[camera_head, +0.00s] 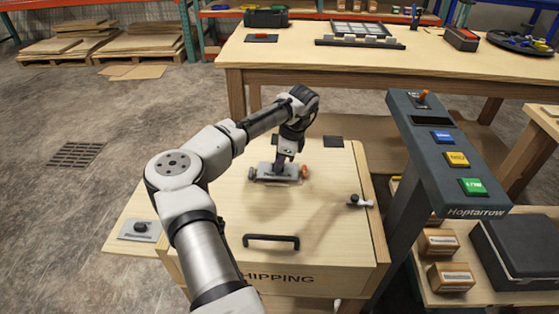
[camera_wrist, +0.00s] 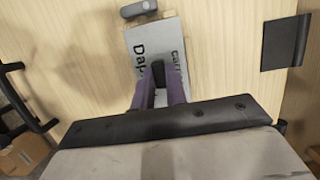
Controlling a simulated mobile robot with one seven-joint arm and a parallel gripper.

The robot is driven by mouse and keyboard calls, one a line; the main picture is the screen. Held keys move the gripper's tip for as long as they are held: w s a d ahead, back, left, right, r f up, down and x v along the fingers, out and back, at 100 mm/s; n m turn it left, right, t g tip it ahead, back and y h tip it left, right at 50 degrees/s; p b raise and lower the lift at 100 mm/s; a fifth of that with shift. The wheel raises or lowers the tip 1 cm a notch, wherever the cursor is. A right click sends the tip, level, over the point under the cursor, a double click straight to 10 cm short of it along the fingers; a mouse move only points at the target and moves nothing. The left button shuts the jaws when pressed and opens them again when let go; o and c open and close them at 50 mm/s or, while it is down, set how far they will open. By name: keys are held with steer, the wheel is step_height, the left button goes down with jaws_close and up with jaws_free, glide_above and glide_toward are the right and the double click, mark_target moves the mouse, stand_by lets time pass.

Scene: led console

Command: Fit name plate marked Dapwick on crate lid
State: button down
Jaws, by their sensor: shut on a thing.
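The grey name plate (camera_head: 278,172) is at the crate lid (camera_head: 300,208), toward its back; whether it touches the wood is unclear. In the wrist view the plate (camera_wrist: 139,48) shows dark lettering starting "Dap", partly covered by my fingers, and a second line starting "carri". My gripper (camera_head: 285,158) points down over the plate. In the wrist view its purple fingers (camera_wrist: 158,80) are shut on a black grip at the plate's middle. A grey rounded piece (camera_wrist: 138,9) lies at one plate end, and an orange-tipped piece (camera_head: 305,172) is at the right end.
Another plate (camera_head: 138,230) with a black knob lies on a side board left of the crate. The Hoptarrow button console (camera_head: 445,155) stands right.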

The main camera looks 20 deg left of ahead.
steer(key=shift+f, duration=0.8)
stand_by(0.5)
steer(key=c, duration=1.3)
jaws_free()
steer(key=shift+c, duration=0.2)
steer(key=shift+r, duration=0.1)
steer(key=v, duration=1.3)
steer(key=shift+r, duration=0.35)
